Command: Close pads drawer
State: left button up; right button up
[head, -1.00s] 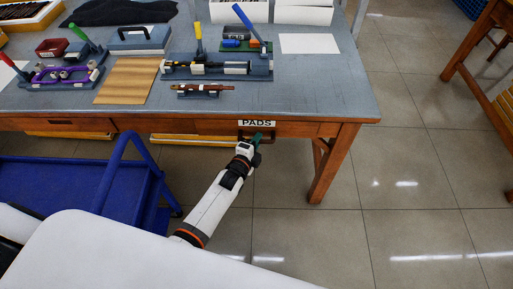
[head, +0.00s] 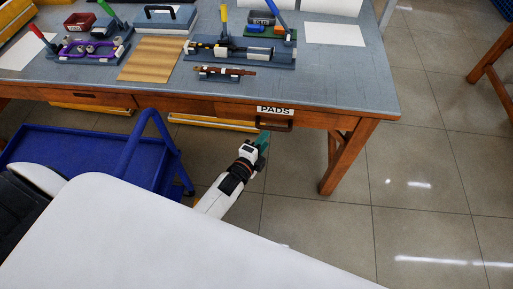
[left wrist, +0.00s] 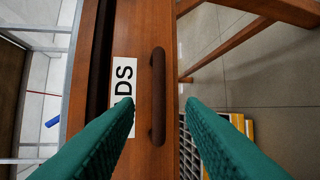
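The pads drawer (head: 240,112) is in the front of the wooden workbench, marked by a white PADS label (head: 275,110) with a dark bar handle (head: 272,126) below it. It looks nearly flush with the bench front in the head view. In the left wrist view a dark strip runs along the edge of the drawer front; I cannot tell how far open it is. My left gripper (head: 263,140) is just below and in front of the handle. Its green fingers (left wrist: 160,104) are spread, with the handle (left wrist: 157,96) showing between them, apparently not gripped. My right gripper is not in view.
The blue cart (head: 85,160) stands left of my left arm, its rail rising close to the bench. A bench leg (head: 345,155) is to the right of the drawer. Tools and trays lie on the benchtop (head: 340,85).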

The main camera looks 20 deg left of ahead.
pick_arm(q)
jog(key=v, duration=0.4)
jog(key=shift+s, duration=0.25)
dwell(0.3)
